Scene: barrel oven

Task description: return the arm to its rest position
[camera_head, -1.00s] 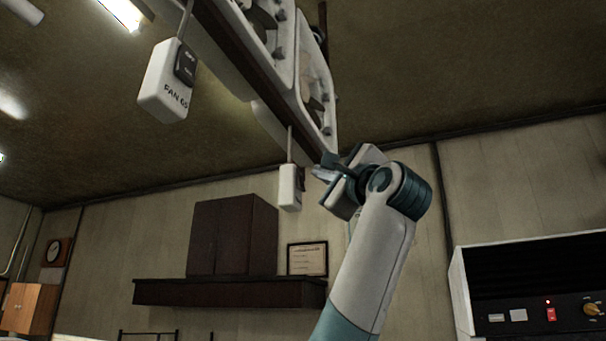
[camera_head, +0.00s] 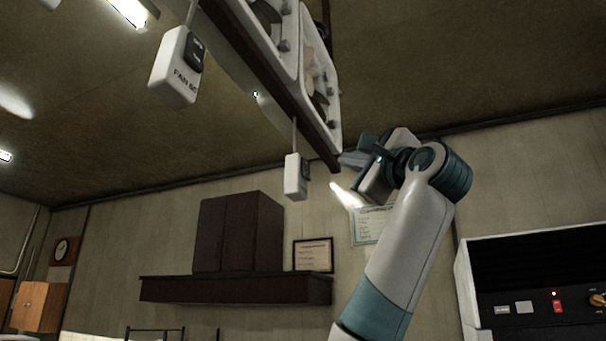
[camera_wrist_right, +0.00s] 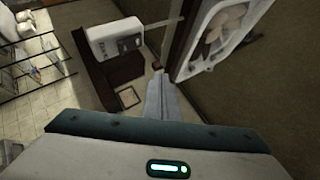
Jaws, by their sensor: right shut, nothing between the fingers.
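My right arm (camera_head: 400,255) rises from the bottom of the head view, right of the middle. My right gripper (camera_head: 350,160) is raised near the ceiling and points left. Its fingers are together with nothing between them. In the right wrist view the closed fingers (camera_wrist_right: 168,98) reach up the picture, beside the fan unit. A small white fan switch box (camera_head: 296,177) hangs to the left of the gripper in the head view, apart from it. My left gripper is not in view.
White-framed fans (camera_head: 318,85) hang on a dark beam just above and left of the gripper. A nearer switch box (camera_head: 176,68) hangs at upper left. A dark wall cabinet (camera_head: 238,233) stands over a shelf (camera_head: 235,290). The oven control panel (camera_head: 540,300) is at lower right.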

